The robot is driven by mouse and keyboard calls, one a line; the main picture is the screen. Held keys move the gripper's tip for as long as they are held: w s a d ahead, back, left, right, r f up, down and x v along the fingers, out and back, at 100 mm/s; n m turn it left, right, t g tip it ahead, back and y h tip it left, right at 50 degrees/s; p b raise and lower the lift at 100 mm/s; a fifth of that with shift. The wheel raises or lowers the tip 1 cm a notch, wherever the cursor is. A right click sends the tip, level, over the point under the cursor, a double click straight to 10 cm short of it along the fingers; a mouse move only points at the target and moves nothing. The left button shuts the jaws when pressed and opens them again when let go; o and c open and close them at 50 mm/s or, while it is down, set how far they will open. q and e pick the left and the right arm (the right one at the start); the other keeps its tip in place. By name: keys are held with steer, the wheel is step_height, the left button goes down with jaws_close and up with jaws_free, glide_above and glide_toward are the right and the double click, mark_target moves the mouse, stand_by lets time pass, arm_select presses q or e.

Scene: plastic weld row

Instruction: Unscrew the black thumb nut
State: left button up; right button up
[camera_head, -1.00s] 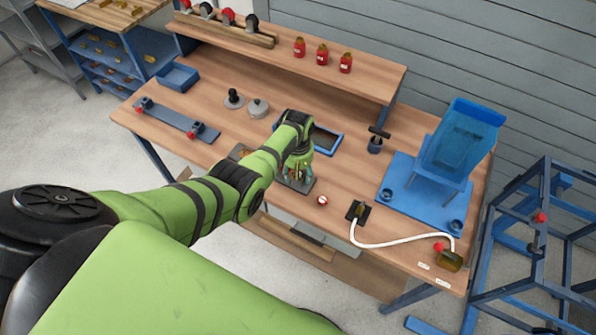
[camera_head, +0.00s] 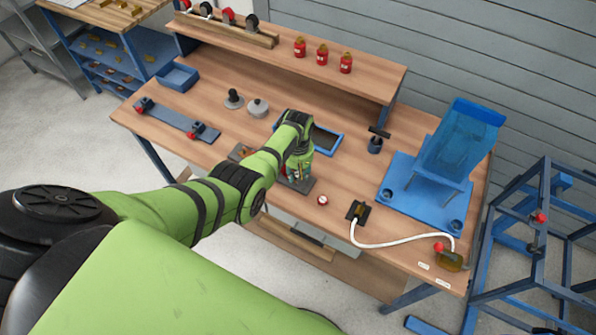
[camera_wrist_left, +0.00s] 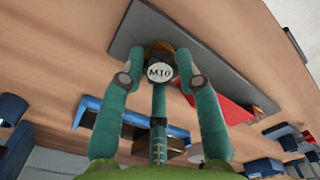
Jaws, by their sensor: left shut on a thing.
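In the left wrist view, a round part with a white "M10" face and a dark rim, which I take for the black thumb nut (camera_wrist_left: 160,71), sits between my left fingertips (camera_wrist_left: 160,79). The fingers are shut on it from both sides. It stands over a dark grey plate (camera_wrist_left: 205,65) with a red part (camera_wrist_left: 228,108) beside it. In the head view, my left gripper (camera_head: 297,172) points down at this plate (camera_head: 306,186) near the bench's front edge. The nut is hidden there by my arm. My right gripper is not in view.
A blue-rimmed tray (camera_head: 330,148) lies just behind the gripper. A small red-and-white round piece (camera_head: 322,200) and a black block with a white hose (camera_head: 380,245) lie to the right. A blue fixture (camera_head: 425,195) stands farther right.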

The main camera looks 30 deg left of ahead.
mark_target(298, 176)
arm_select(q)
steer(key=n, duration=0.7)
steer(key=shift+d, duration=0.1)
steer(key=n, duration=0.5)
steer(key=shift+n, duration=0.3)
steer(key=shift+r, duration=2.55)
